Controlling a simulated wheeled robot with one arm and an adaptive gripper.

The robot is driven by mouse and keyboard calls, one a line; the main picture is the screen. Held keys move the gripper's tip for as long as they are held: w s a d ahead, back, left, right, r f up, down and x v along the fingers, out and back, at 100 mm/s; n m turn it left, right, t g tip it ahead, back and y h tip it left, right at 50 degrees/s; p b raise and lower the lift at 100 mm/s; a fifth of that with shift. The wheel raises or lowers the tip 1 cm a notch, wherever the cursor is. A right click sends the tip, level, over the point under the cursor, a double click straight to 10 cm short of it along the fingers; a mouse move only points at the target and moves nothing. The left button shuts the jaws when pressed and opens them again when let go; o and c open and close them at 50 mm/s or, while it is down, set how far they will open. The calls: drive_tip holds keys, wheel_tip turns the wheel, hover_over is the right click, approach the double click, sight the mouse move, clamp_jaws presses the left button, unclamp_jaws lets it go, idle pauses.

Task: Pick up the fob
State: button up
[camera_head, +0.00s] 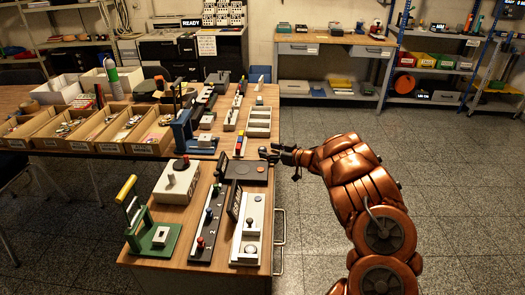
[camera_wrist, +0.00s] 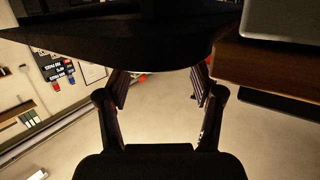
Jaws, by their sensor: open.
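My gripper (camera_head: 270,154) is at the right edge of the near table, level with a dark flat tray (camera_head: 240,172). In the wrist view, my gripper (camera_wrist: 160,82) has its two fingers spread apart, with nothing clearly held between them. A large dark shape (camera_wrist: 150,45) fills the top of the wrist view, just beyond the fingertips; I cannot tell what it is. A small orange-brown spot (camera_head: 260,169) shows on the tray. I cannot make out the fob for certain in either view.
The wooden table (camera_head: 160,250) carries a black strip with knobs (camera_head: 207,225), a grey panel (camera_head: 250,225), a white box (camera_head: 177,182) and a green stand (camera_head: 155,238). Cardboard bins (camera_head: 90,130) stand at the left. The floor (camera_head: 310,230) right of the table is clear.

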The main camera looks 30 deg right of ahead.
sight(262, 150)
drive_tip(key=shift+x, duration=1.3)
drive_tip(key=c, duration=0.9)
